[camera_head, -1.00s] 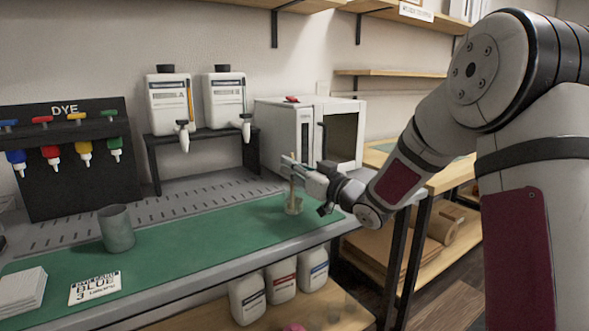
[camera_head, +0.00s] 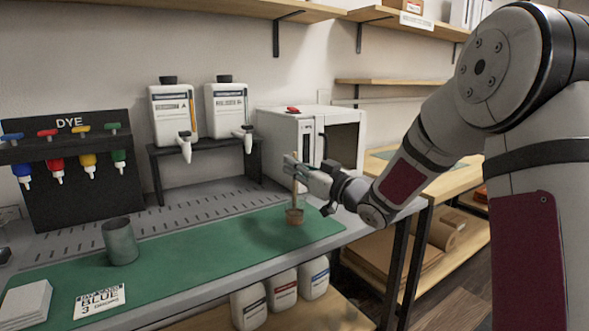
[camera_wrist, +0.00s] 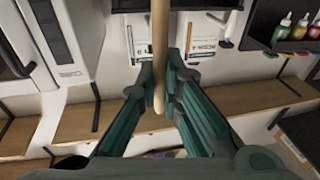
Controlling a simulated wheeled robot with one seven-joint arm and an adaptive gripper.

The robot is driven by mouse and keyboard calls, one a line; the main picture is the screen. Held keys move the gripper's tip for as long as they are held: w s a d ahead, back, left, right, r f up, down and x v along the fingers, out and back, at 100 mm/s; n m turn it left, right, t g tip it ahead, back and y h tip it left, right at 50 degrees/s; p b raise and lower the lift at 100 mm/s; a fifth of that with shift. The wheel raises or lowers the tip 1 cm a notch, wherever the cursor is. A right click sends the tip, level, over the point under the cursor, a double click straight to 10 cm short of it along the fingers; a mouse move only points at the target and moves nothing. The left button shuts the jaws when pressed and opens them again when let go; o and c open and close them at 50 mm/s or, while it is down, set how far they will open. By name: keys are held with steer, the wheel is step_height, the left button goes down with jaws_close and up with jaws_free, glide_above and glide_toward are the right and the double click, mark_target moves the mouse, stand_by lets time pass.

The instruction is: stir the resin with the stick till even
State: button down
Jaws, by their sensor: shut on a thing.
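In the wrist view the stick (camera_wrist: 160,45) runs between the two green fingers. The cup does not show in the wrist view, and the resin's surface is too small to judge how even it is.
The dye rack (camera_head: 75,180), two dispenser bottles (camera_head: 172,112) and a white oven (camera_head: 290,150) stand behind. The mat's middle is clear.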

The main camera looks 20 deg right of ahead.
steer(key=shift+r+p, duration=1.45)
steer(key=shift+r, duration=0.75)
steer(key=shift+r+p, duration=1.95)
steer(key=shift+r, duration=0.55)
